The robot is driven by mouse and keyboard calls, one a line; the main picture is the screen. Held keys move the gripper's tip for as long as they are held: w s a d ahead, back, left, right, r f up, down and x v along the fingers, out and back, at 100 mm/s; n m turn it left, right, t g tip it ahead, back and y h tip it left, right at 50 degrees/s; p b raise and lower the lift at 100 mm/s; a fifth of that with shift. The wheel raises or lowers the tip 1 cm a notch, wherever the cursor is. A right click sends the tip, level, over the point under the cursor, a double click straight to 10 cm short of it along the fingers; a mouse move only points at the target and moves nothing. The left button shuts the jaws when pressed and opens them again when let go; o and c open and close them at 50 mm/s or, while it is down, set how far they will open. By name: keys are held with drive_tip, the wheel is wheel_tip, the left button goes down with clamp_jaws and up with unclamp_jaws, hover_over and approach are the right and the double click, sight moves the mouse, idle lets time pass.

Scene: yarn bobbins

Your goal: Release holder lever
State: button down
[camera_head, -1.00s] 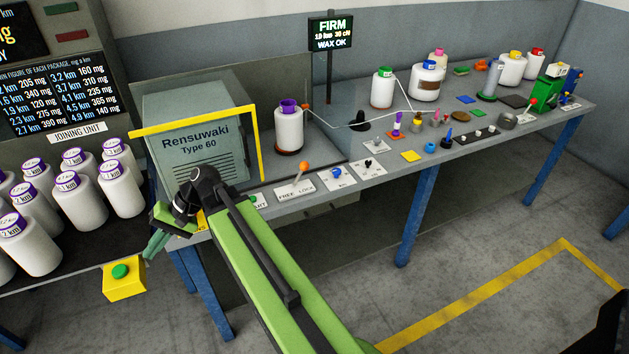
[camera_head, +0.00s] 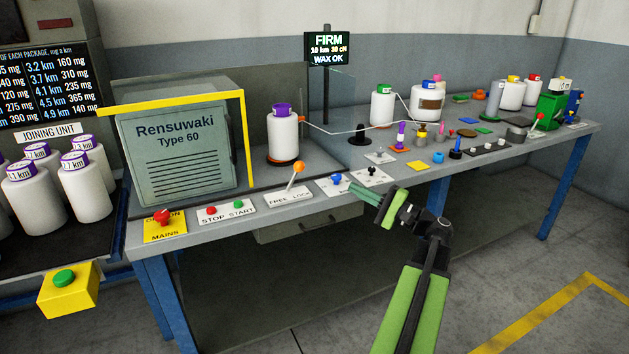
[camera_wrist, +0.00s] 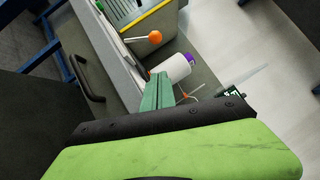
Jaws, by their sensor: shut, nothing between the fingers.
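The holder lever (camera_head: 293,180) has an orange ball knob and a pale stem, and rises from a white plate marked FREE and LOCK (camera_head: 288,198). Its stem tilts right, toward the LOCK side. In the wrist view the orange knob (camera_wrist: 155,37) shows beyond the fingertips. My gripper (camera_head: 354,187) is shut and empty, to the right of the lever and apart from it, near the bench's front edge. Its green fingers also show closed together in the wrist view (camera_wrist: 158,78). A white bobbin with a purple top (camera_head: 283,138) stands upright behind the lever.
Left of the lever are the stop and start buttons (camera_head: 225,211) and a red mains switch (camera_head: 162,217). A blue knob (camera_head: 337,179) and a black knob (camera_head: 372,171) sit close to my gripper. The Rensuwaki machine (camera_head: 180,150) stands at the back left.

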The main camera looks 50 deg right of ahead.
sight(294, 177)
drive_tip(key=shift+w, duration=0.1)
drive_tip(key=p+x, duration=0.2)
drive_tip(key=x, duration=0.7)
drive_tip(key=shift+a+r, duration=0.1)
drive_tip(key=shift+w+a+r+p, duration=0.25)
drive_tip(key=shift+w+a, duration=0.2)
drive_tip(key=shift+a, duration=0.1)
drive_tip(key=shift+w+a+r+p, duration=0.3)
drive_tip(key=shift+w+a, duration=0.2)
drive_tip(key=shift+a, duration=0.1)
drive_tip(key=shift+w+a+r+p, duration=0.2)
drive_tip(key=shift+w+a+p, duration=0.05)
drive_tip(key=shift+w+a, duration=0.25)
drive_tip(key=shift+a, duration=0.1)
